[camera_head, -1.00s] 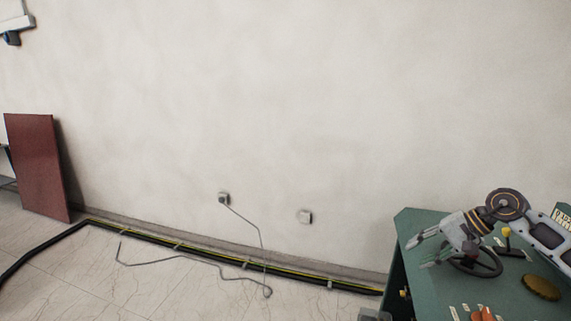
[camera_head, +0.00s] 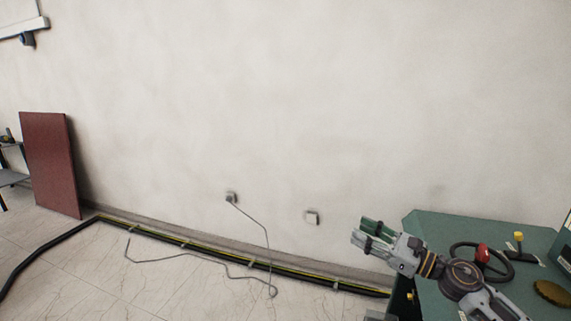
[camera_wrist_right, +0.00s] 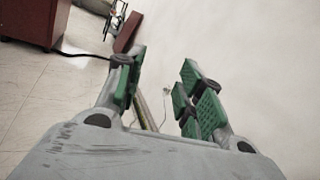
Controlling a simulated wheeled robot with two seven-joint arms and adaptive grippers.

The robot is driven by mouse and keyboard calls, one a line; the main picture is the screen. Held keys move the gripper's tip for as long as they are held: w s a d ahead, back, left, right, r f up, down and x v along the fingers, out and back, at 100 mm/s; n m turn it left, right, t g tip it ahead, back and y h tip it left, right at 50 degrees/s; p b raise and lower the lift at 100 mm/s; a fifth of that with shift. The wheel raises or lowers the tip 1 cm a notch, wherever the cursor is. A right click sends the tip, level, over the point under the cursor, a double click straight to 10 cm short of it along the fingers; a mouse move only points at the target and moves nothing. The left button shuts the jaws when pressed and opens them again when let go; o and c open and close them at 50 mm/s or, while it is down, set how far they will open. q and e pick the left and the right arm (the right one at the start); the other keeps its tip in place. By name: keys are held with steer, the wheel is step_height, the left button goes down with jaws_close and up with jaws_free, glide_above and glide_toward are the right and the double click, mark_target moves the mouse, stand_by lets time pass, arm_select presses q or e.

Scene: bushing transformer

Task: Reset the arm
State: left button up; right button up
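My right gripper (camera_head: 372,236) has grey links and green finger pads. In the head view it is held in the air at the left edge of the green cabinet (camera_head: 455,226), with the pale wall behind it. In the right wrist view my right gripper (camera_wrist_right: 160,95) has its fingers spread apart, with nothing between them but floor and wall in the distance. My left arm and gripper do not show in either view.
On the cabinet are a black ring-shaped part (camera_head: 497,273), a red knob (camera_head: 482,252), a yellow-topped lever (camera_head: 518,237) and a brown-yellow disc (camera_head: 552,292). A dark red panel (camera_head: 50,165) leans on the wall. A black cable (camera_head: 240,262) runs along the floor.

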steer(key=s+d+f+n+h, duration=0.2)
steer(key=f+n+h, duration=0.4)
steer(key=n, duration=0.6)
steer(key=s+d+f+n+t+h, duration=0.1)
steer(key=s+d+f+n+h, duration=0.35)
steer(key=n, duration=0.75)
steer(key=s+d+f+n+h, duration=0.1)
steer(key=f+n+h, duration=0.65)
steer(key=n, duration=0.35)
steer(key=s+a+f+m+g+y, duration=0.25)
steer(key=s+f+m+g, duration=0.3)
steer(key=s, duration=0.45)
steer(key=s+a+f+m+g+y, duration=0.1)
steer(key=s+a+f+m+g, duration=0.4)
steer(key=s, duration=0.5)
steer(key=s+d+f+n, duration=0.1)
steer(key=d+f+n, duration=0.15)
steer(key=f, duration=3.05)
steer(key=s+d+f, duration=0.4)
steer(key=s+f, duration=0.6)
steer(key=s+d+f+g+h, duration=0.1)
steer(key=s+d+f, duration=0.4)
steer(key=s+f, duration=0.5)
steer(key=shift+s+f+m, duration=0.3)
steer(key=shift+s, duration=0.3)
